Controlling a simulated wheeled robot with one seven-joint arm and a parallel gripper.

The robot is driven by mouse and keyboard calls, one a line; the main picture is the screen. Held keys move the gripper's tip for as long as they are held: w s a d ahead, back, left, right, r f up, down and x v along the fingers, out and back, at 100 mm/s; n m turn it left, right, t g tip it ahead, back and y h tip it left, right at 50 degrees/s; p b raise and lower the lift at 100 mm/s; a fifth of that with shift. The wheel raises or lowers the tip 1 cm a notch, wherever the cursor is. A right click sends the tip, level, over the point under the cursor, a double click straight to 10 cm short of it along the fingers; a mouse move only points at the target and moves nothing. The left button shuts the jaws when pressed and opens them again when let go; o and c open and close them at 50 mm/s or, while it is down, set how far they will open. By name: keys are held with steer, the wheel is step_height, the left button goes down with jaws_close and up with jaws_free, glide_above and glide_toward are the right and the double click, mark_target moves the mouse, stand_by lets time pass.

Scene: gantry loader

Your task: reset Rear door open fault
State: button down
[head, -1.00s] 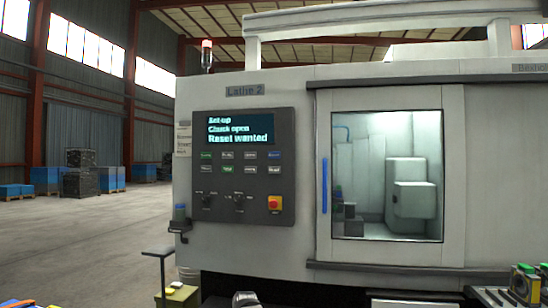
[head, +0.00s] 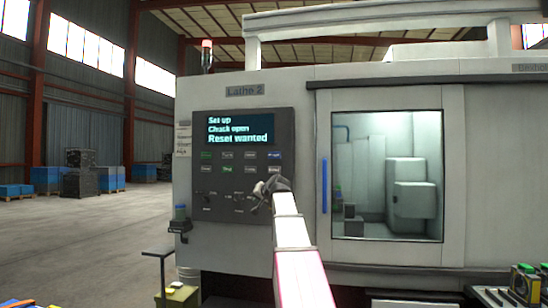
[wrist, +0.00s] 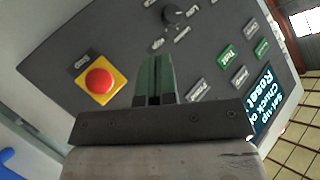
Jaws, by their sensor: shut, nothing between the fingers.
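The control panel (head: 200,190) of the machine marked Lathe 2 carries a lit screen (head: 240,128) reading "Set up", "Chuck open", "Reset wanted". No rear door text shows on it. Two rows of small buttons (head: 228,169) lie below the screen, with knobs under them. In the wrist view, a red emergency stop (wrist: 99,81) on a yellow plate sits left of the fingers, and a grey button (wrist: 196,90) sits to their right. My gripper (head: 268,187) is in front of the panel's lower right, hiding the stop in the head view. Its green fingers (wrist: 155,72) are shut and empty; contact cannot be told.
The lathe's windowed door (head: 387,175) with a blue handle (head: 325,186) is closed, right of the panel. Open floor lies to the left, with stacked blue crates (head: 46,178) far back.

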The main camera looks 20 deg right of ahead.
mark_target(273, 156)
steer(key=s+d+r+t, duration=0.1)
steer(key=d+r, duration=0.1)
steer(key=r, duration=0.7)
steer(key=d+r+t, duration=0.2)
steer(key=r, duration=0.7)
steer(key=shift+s+r+m, duration=0.15)
steer(key=shift+s+m, duration=0.15)
steer(key=shift+s, duration=0.1)
steer(key=shift+w+d, duration=0.15)
steer(key=shift+w+d, duration=0.8)
steer(key=shift+w, duration=0.4)
steer(key=shift+w+d, duration=0.8)
steer(key=shift+w, duration=0.35)
steer(key=shift+w+d, duration=0.8)
steer(key=shift+w, duration=0.4)
steer(key=shift+w+d, duration=0.2)
steer(key=shift+w, duration=0.1)
steer(key=shift+w+d, duration=0.25)
steer(key=shift+w, duration=0.1)
steer(key=shift+s, duration=0.1)
steer(key=shift+s+a, duration=0.45)
steer(key=shift+s, duration=0.15)
